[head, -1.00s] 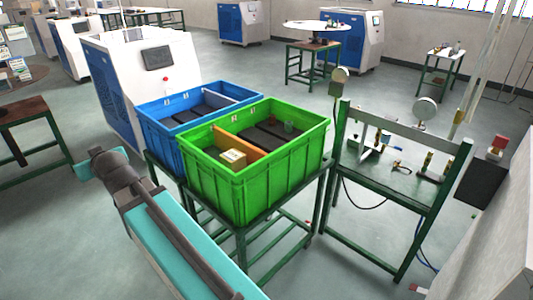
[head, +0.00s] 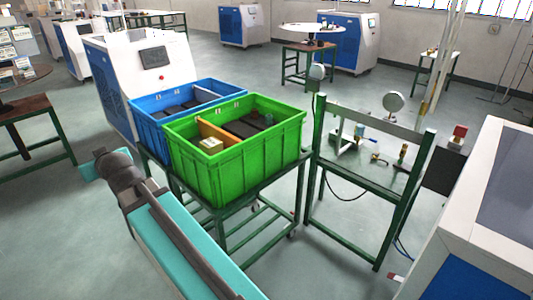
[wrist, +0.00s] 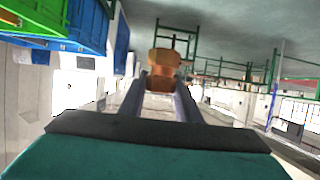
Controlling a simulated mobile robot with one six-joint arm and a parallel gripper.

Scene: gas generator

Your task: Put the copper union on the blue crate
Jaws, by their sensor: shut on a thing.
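The copper union (wrist: 164,62) is an orange-brown stepped round piece in the wrist view. My gripper (wrist: 163,80) is shut on it and holds it at the fingertips, in the air. The blue crate (head: 152,138) stands behind and left of the green crate in the head view, on a green-framed stand. It has a divider and dark items inside. A blue crate wall (wrist: 88,22) also shows at the upper left of the wrist view, apart from the union. In the head view my arm lies left of the crates, and the union cannot be made out there.
The green crate (head: 240,160) stands in front of the blue one, with an orange divider and a small yellowish box inside. A white machine (head: 140,65) stands behind the crates. A green-framed workbench with gauges (head: 385,190) and a white cabinet (head: 490,220) are at the right.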

